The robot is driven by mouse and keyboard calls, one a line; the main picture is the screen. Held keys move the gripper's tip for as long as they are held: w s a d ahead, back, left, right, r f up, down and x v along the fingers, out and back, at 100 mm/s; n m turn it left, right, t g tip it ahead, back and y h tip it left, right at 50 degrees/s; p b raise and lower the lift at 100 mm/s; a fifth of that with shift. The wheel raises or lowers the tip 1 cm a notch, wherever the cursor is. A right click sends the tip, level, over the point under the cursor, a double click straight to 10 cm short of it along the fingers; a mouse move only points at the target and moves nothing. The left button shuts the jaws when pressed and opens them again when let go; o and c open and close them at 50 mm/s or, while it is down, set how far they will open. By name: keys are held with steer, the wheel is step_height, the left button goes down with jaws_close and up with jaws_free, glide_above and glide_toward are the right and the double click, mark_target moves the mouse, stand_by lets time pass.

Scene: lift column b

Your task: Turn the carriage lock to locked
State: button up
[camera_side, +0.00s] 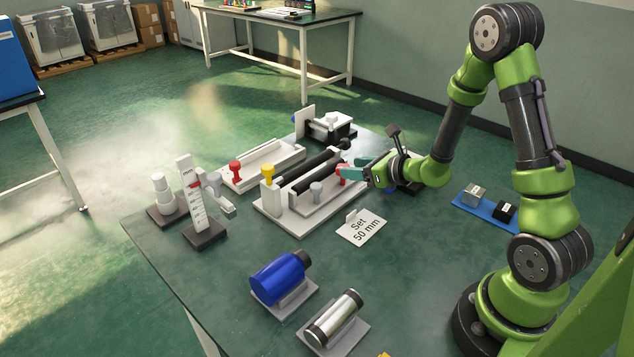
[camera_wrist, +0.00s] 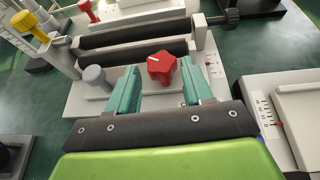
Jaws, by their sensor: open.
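A red star-shaped knob (camera_wrist: 161,68), which looks like the carriage lock, stands on the white fixture (camera_side: 272,207) with two dark rollers. It also shows partly in the side view (camera_side: 341,181), mostly behind a finger. My gripper (camera_wrist: 158,76) is open, its teal fingers on either side of the knob with visible gaps. In the side view my gripper (camera_side: 349,170) reaches in from the right at the fixture's right end. A white label with small marks (camera_wrist: 212,65) lies right of the knob; its lettering is too small to read.
A grey knob (camera_wrist: 95,76) stands just left of the fingers, and a yellow knob (camera_side: 268,171) at the fixture's left end. A "Set 50 mm" card (camera_side: 361,228) lies in front. A blue cylinder (camera_side: 277,278) and a metal cylinder (camera_side: 334,318) rest nearer.

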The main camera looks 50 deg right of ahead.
steer(key=v, duration=0.5)
